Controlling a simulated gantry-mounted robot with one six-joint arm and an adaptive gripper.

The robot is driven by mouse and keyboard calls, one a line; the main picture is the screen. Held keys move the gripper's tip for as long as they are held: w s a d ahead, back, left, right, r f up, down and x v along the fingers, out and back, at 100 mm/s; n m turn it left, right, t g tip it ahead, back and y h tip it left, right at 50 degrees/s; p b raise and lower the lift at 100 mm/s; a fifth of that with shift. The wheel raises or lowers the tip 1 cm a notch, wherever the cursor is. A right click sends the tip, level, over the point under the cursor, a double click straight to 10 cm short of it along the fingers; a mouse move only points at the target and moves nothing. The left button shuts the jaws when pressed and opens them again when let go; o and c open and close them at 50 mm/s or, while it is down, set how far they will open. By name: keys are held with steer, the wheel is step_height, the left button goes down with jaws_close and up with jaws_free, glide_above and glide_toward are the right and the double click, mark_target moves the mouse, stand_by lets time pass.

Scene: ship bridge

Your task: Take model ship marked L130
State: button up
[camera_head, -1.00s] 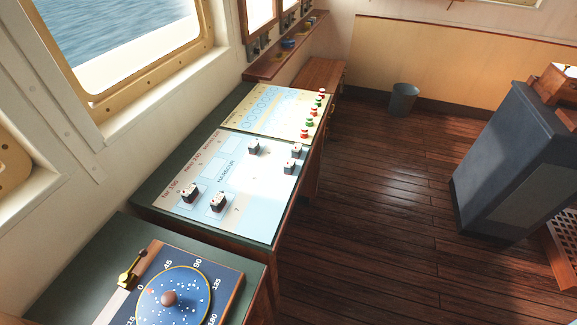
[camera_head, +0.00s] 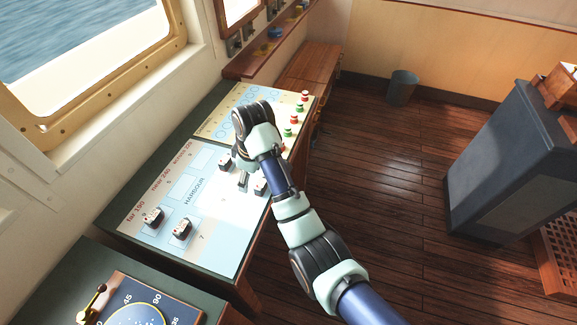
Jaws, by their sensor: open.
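Small dark model ships with pale tops stand on the light-blue harbour chart board (camera_head: 207,213). Two stand near its left side, a left one (camera_head: 152,217) and a right one (camera_head: 181,229). Another ship (camera_head: 225,164) stands near the upper part, just left of my gripper. One more ship (camera_head: 261,187) is just right of my gripper, partly covered by my arm. The markings on the ships are too small to read, so I cannot tell which is L130. My gripper (camera_head: 243,182) is open, pointing down over the board between these last two ships. My arm hides the board's right part.
A board with red and green knobs (camera_head: 291,120) lies beyond the chart. A blue dial panel (camera_head: 135,312) is at the near left. A window and wall run along the left. A dark grey cabinet (camera_head: 505,160) and a bin (camera_head: 402,88) stand on the open wooden floor.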

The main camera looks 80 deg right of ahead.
mark_target(260, 184)
steer(key=s+d, duration=0.2)
steer(key=s, duration=0.1)
steer(key=shift+d+r, duration=0.25)
steer(key=shift+d, duration=0.15)
steer(key=shift+w+a+f, duration=0.1)
steer(key=shift+w+f, duration=0.05)
steer(key=shift+f, duration=0.55)
steer(key=shift+w+a+f, duration=0.1)
steer(key=shift+w+f, duration=0.05)
steer(key=shift+f, duration=0.55)
steer(key=f, duration=0.1)
steer(key=f+p, duration=0.1)
steer(key=f, duration=0.3)
steer(key=shift+w+d, duration=0.25)
steer(key=shift+w, duration=0.1)
steer(key=c, duration=0.8)
step_height(260, 184, up, 10)
steer(key=shift+r, duration=0.1)
